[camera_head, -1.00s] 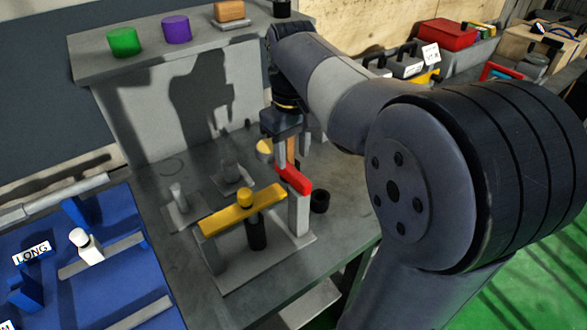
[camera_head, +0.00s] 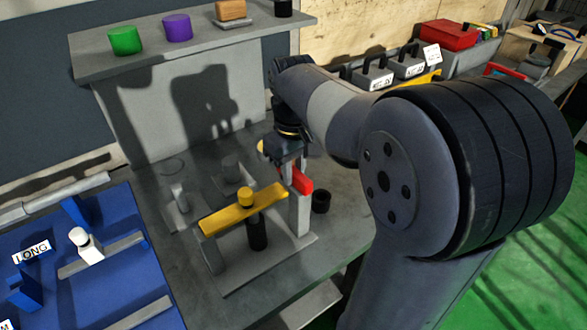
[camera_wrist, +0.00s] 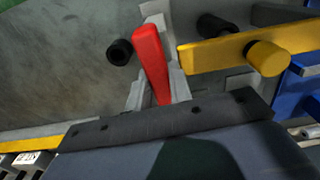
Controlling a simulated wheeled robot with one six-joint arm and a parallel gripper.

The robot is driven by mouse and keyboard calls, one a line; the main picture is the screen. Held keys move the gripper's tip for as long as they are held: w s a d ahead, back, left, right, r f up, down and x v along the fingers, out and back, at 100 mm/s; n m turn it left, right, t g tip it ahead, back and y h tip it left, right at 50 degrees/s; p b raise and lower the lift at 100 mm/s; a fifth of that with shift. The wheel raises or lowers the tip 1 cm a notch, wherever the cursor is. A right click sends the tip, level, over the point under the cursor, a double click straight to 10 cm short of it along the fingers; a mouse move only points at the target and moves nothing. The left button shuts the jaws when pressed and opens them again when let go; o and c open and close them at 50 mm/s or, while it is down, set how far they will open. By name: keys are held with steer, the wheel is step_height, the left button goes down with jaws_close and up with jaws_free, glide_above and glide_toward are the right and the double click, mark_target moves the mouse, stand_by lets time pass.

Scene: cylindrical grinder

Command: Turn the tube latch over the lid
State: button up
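The red latch (camera_head: 304,182) sits on top of a grey post at the right end of the yellow bar-shaped lid (camera_head: 222,217). The latch runs crosswise to the bar, beside its end and not over it. In the wrist view the red latch (camera_wrist: 150,52) is upright in the picture, left of the yellow lid (camera_wrist: 220,50). My gripper (camera_head: 290,165) is low over the far end of the latch. In the wrist view my gripper (camera_wrist: 158,95) has its grey fingers on either side of the latch and looks open; contact is unclear.
A black knob (camera_head: 320,200) stands right of the post. A dark cylinder (camera_head: 257,235) stands under the yellow bar. A blue tray (camera_head: 110,270) lies at left. A shelf (camera_head: 90,62) with green and purple cylinders stands behind.

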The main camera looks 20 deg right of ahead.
jaws_close()
steer(key=shift+r+n+p, duration=0.1)
steer(key=shift+n+p, duration=0.2)
steer(key=shift+a+n+p, duration=0.2)
steer(key=shift+n+p, duration=0.2)
steer(key=shift+n, duration=0.3)
steer(key=n, duration=0.1)
steer(key=n+p, duration=0.1)
steer(key=n, duration=0.1)
steer(key=shift+s+a+p, duration=0.25)
steer(key=shift+p, duration=0.05)
steer(key=n, duration=0.2)
steer(key=n+p, duration=0.1)
steer(key=shift+s+a+n, duration=0.2)
steer(key=shift+s+n, duration=0.1)
steer(key=shift+n, duration=0.1)
steer(key=shift+s+a+n+p, duration=0.1)
steer(key=shift+s+n+p, duration=0.15)
steer(key=shift+n, duration=0.7)
steer(key=shift+s+n+p, duration=0.1)
steer(key=shift+n+p, duration=0.25)
steer(key=shift+n, duration=0.6)
steer(key=o, duration=0.5)
jaws_free()
